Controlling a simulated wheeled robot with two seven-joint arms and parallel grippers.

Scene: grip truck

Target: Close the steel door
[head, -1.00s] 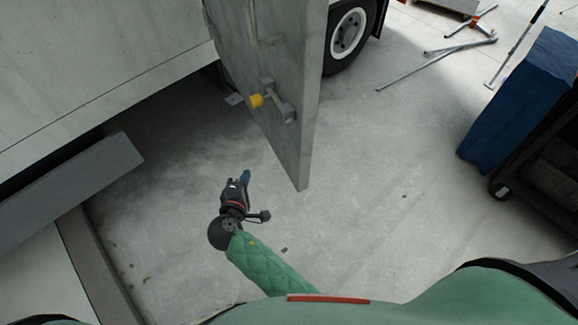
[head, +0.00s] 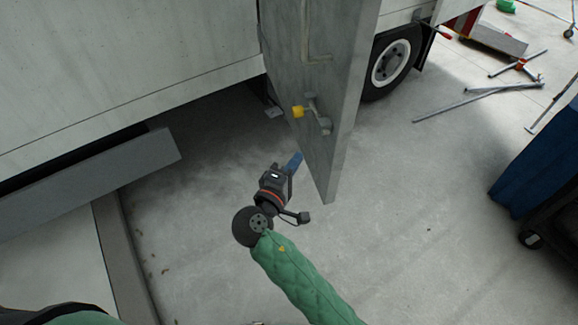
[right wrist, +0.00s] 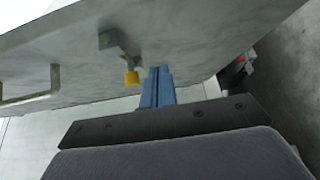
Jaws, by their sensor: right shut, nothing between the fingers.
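The grey steel door (head: 345,110) stands open, sticking out from the truck side toward me. It carries a latch with a yellow knob (head: 298,112) and a bent metal handle. My right gripper (head: 293,161) is shut and empty, its blue fingers close to the lower left face of the door; I cannot tell whether they touch it. In the right wrist view the blue fingers (right wrist: 158,88) point at the door face (right wrist: 200,45), beside the yellow knob (right wrist: 131,78). My left gripper does not show.
The truck's pale side wall (head: 130,70) runs along the upper left, with a grey step (head: 90,183) below it. A wheel (head: 392,62) is behind the door. A blue-covered cart (head: 535,170) stands at right. Metal poles (head: 465,100) lie on the floor. Concrete is clear between door and cart.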

